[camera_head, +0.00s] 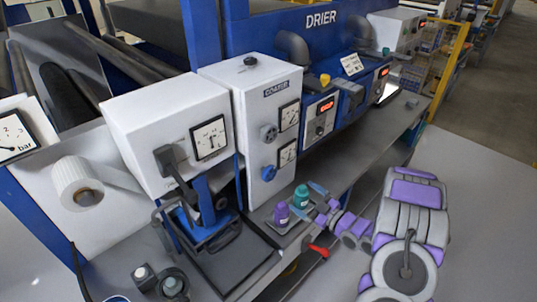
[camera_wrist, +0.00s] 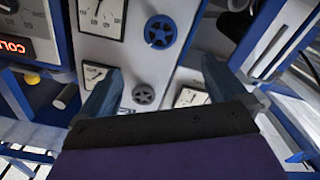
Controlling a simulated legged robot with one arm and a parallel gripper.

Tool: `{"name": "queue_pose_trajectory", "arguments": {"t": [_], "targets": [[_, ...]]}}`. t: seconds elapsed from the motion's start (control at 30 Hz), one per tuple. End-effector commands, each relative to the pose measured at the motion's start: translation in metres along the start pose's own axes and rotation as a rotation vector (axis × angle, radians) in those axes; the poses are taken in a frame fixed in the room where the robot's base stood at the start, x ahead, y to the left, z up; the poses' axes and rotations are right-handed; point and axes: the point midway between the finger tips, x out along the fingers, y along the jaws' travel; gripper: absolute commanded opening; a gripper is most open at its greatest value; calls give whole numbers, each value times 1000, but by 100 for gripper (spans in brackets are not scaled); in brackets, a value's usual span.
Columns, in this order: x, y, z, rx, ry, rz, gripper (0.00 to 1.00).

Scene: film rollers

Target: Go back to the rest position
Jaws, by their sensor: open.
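My gripper (camera_head: 311,201) is at the end of my purple and grey arm, in front of the white COATER cabinet (camera_head: 262,150). In the wrist view my gripper (camera_wrist: 160,68) has its two blue-grey fingers spread wide, with nothing held between them. Behind the fingers, that view shows the cabinet's panel (camera_wrist: 124,52) upside down, with a blue knob (camera_wrist: 160,32), a grey knob (camera_wrist: 144,94) and dial gauges.
A grey bench (camera_head: 345,165) runs along the machines. The blue DRIER (camera_head: 325,60) stands behind it. A white gauge box (camera_head: 170,130) and a blue press (camera_head: 212,220) are at left. A red-handled lever (camera_head: 318,250) is at the bench's front edge. Grey floor (camera_head: 480,200) is open at right.

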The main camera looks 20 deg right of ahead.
Motion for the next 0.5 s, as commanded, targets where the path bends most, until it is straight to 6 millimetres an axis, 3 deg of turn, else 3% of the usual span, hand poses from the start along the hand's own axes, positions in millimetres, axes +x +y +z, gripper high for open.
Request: {"name": "queue_pose_trajectory", "arguments": {"t": [0.27,0.5], "targets": [[8,4,2,-24,-61,-18,98],[29,26,8,-114,-389,-53,98]]}}
